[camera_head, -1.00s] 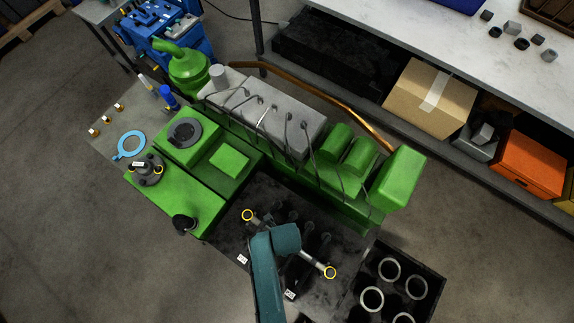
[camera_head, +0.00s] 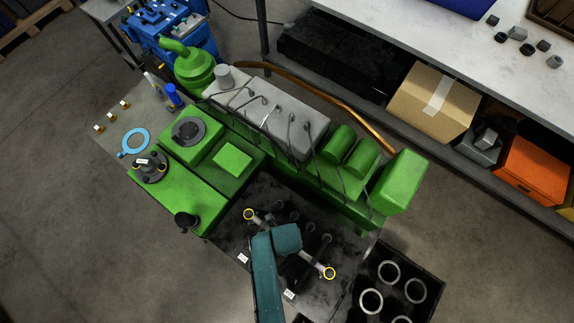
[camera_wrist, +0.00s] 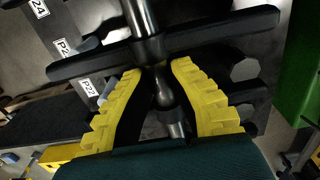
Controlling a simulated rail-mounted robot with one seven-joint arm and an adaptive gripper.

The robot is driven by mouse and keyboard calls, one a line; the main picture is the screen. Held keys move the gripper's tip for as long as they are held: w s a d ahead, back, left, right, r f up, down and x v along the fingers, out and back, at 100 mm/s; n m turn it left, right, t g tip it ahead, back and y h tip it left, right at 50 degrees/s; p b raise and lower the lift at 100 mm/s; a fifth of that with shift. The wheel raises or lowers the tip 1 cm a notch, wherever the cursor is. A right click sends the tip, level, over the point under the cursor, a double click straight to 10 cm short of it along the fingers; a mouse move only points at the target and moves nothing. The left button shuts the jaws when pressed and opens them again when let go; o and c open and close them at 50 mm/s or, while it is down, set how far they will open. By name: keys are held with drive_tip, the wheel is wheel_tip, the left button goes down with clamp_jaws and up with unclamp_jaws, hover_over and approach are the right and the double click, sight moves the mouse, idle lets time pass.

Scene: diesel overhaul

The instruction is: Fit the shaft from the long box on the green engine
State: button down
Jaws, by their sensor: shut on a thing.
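The shaft (camera_head: 312,262) is a long metal bar with a yellow ring near each end. It lies diagonally in the head view, over the black bay at the front of the green engine (camera_head: 178,200). My gripper (camera_wrist: 158,68) has its yellow ridged fingers on either side of the shaft (camera_wrist: 143,18) in the wrist view, shut on it. In the head view my teal arm hides the gripper and the middle of the shaft. A black bar (camera_wrist: 75,66) crosses close to the shaft in the wrist view. I cannot tell whether the shaft touches its seats.
A black crate (camera_head: 432,270) with several metal rings stands to the right of the engine. A shelf bench (camera_head: 420,40) with a cardboard box (camera_head: 433,98) and an orange box (camera_head: 530,170) runs along the back. Bare floor (camera_head: 75,235) lies at left.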

drive_tip(key=shift+w+f+b, duration=0.1)
drive_tip(key=shift+f+b, duration=0.35)
drive_tip(key=shift+f, duration=0.25)
idle(0.7)
drive_tip(key=c, duration=1)
unclamp_jaws()
drive_tip(key=shift+c, duration=0.2)
drive_tip(key=shift+s+f, duration=0.15)
drive_tip(key=shift+s, duration=0.05)
wheel_tip(320, 180, up, 12)
drive_tip(key=shift+w, duration=0.15)
